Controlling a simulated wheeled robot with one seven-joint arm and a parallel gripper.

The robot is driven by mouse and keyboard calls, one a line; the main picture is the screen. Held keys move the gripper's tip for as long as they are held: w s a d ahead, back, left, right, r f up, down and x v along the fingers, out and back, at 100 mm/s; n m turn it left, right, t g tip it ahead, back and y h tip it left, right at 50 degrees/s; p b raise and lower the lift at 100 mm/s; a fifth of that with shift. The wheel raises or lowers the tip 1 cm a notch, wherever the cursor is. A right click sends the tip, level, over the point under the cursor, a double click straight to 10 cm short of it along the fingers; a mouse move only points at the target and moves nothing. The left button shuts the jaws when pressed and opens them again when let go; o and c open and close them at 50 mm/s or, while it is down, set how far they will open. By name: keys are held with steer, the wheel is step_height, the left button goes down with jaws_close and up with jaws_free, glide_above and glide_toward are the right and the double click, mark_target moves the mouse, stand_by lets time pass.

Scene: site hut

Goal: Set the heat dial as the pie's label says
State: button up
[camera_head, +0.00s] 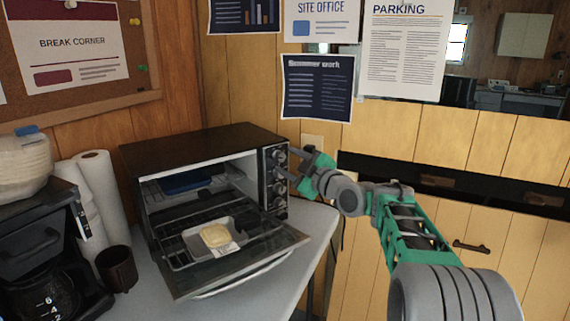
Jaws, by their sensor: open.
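A toaster oven (200,139) stands on the counter with its door (245,268) folded down. A small pale pie (214,235) sits on a metal tray (176,256) at the open front. A white label (228,249) lies at the pie's front edge; its print is too small to read. Several round dials (279,188) run down the panel at the oven's right. My gripper (295,168) is open, with its fingers right at the upper dials, partly covering them. I cannot tell whether it touches one, nor read the dial marks.
A coffee maker (38,235), a paper towel roll (98,185) and a dark brown cup (117,268) stand left of the oven. The counter (312,230) is bare at the oven's right. A blue item (186,182) lies inside the oven.

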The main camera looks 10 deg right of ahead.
mark_target(280, 156)
steer(key=shift+x, duration=1.15)
jaws_close()
